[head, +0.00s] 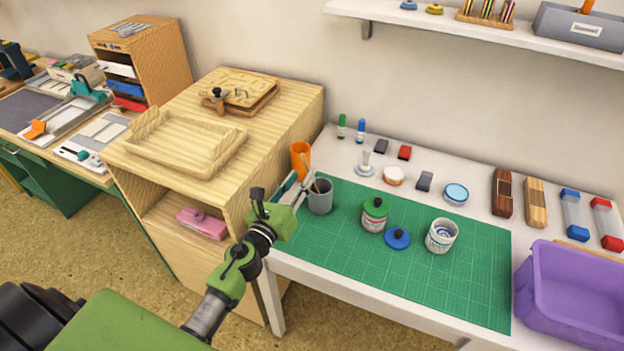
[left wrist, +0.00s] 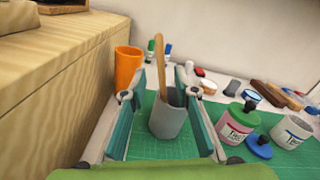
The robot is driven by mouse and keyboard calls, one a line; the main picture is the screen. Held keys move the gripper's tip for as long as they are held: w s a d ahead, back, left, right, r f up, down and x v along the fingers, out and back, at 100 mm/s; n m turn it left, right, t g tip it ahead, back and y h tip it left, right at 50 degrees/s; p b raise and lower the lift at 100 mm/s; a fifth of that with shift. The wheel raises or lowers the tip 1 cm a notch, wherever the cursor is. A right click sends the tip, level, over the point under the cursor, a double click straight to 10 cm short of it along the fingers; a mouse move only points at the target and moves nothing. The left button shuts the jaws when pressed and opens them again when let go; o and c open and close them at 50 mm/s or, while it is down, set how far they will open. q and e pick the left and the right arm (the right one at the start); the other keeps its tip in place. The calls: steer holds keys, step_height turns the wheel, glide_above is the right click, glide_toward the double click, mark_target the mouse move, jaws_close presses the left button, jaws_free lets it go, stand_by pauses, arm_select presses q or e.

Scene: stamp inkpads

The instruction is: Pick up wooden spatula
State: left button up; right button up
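The wooden spatula (left wrist: 160,58) stands upright, slightly tilted, in a grey cup (left wrist: 166,123); its lower part is hidden inside. My left gripper (head: 303,186) is at the cup's left side in the head view. In the left wrist view the left gripper (left wrist: 158,95) is open, with a finger on each side of the cup and spatula. Nothing is held. My right gripper is out of view.
An orange cup (head: 300,158) stands just behind the grey cup. A wooden cabinet (head: 240,200) rises close on the left. A green-lidded jar (head: 374,217), a blue lid (head: 397,238) and a white jar (head: 441,236) are to the right. The mat's front is clear.

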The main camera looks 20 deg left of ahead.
mark_target(307, 169)
arm_select(q)
steer(key=w, duration=0.5)
steer(key=shift+r+p, duration=0.15)
steer(key=shift+p, duration=0.15)
steer(key=shift+s, duration=0.1)
jaws_close()
